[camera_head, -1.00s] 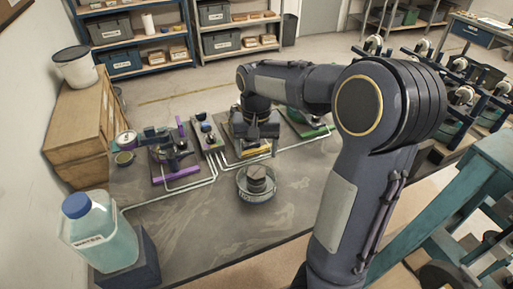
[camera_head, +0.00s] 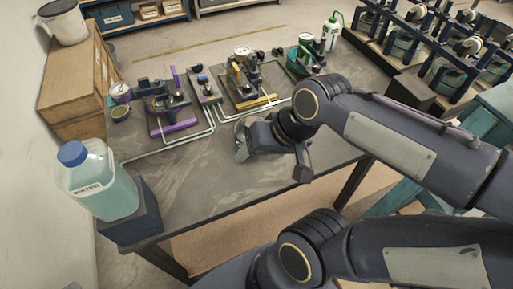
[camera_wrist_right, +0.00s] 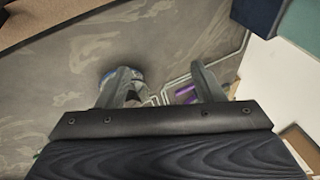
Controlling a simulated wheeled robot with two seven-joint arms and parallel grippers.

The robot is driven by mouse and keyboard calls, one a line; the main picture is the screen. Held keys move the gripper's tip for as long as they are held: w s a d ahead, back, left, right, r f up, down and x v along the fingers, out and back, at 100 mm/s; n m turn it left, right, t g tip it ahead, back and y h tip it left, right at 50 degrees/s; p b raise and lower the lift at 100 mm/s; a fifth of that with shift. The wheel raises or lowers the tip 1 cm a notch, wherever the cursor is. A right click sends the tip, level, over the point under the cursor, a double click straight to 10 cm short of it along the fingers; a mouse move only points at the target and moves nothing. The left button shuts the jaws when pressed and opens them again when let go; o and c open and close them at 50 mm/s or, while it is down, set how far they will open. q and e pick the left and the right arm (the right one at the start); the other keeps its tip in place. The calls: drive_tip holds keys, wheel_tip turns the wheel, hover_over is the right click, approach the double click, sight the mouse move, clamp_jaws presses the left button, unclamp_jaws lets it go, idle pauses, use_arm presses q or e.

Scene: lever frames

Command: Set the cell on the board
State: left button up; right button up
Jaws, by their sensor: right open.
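My right gripper (camera_head: 272,160) is open above the middle of the dark bench, and I see nothing held in it. Its two fingers also show apart in the right wrist view (camera_wrist_right: 163,85). A purple-based device (camera_head: 172,128) stands at the left of the bench. A yellow-based device (camera_head: 256,103) with a gauge on top stands right of it, and a green-based one (camera_head: 299,67) farther right. A small panel (camera_head: 205,90) with pale pipes sits between the purple and yellow devices. Which of these is the board, and which thing the cell, I cannot tell. My left gripper is not in view.
A water bottle (camera_head: 100,182) stands on a dark block (camera_head: 133,215) at the bench's left front corner. A small tin (camera_head: 121,93) and a jar (camera_head: 121,114) sit at the back left. A white bottle (camera_head: 332,31) stands behind the green device.

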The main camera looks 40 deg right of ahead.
sight(242, 125)
drive_tip(key=w+d+f+m+g+h+b, duration=0.1)
drive_tip(key=w+d+f+m, duration=0.1)
drive_tip(key=w, duration=0.3)
drive_tip(key=w+d+f+m+g+h+b, duration=0.1)
drive_tip(key=w+d+m+g+b, duration=0.1)
drive_tip(key=w+d+m, duration=0.2)
drive_tip(key=w+d+f+m+g+h+b, duration=0.1)
drive_tip(key=w+d+f+m+h, duration=0.1)
drive_tip(key=w+m, duration=0.3)
drive_tip(key=shift+w+d+f, duration=0.35)
drive_tip(key=shift+w+d, duration=0.35)
drive_tip(key=shift+d, duration=0.1)
drive_tip(key=shift+w+d+f+m, duration=0.15)
drive_tip(key=shift+w+f+m, duration=0.05)
drive_tip(key=shift+m, duration=0.2)
drive_tip(key=shift+d+f, duration=0.1)
drive_tip(key=shift+f, duration=0.2)
drive_tip(key=f, duration=0.6)
drive_tip(key=shift+s+d+f, duration=0.1)
drive_tip(key=shift+d+f, duration=0.1)
drive_tip(key=shift+f, duration=0.2)
drive_tip(key=c, duration=1.3)
drive_tip(key=shift+r, duration=0.1)
clamp_jaws()
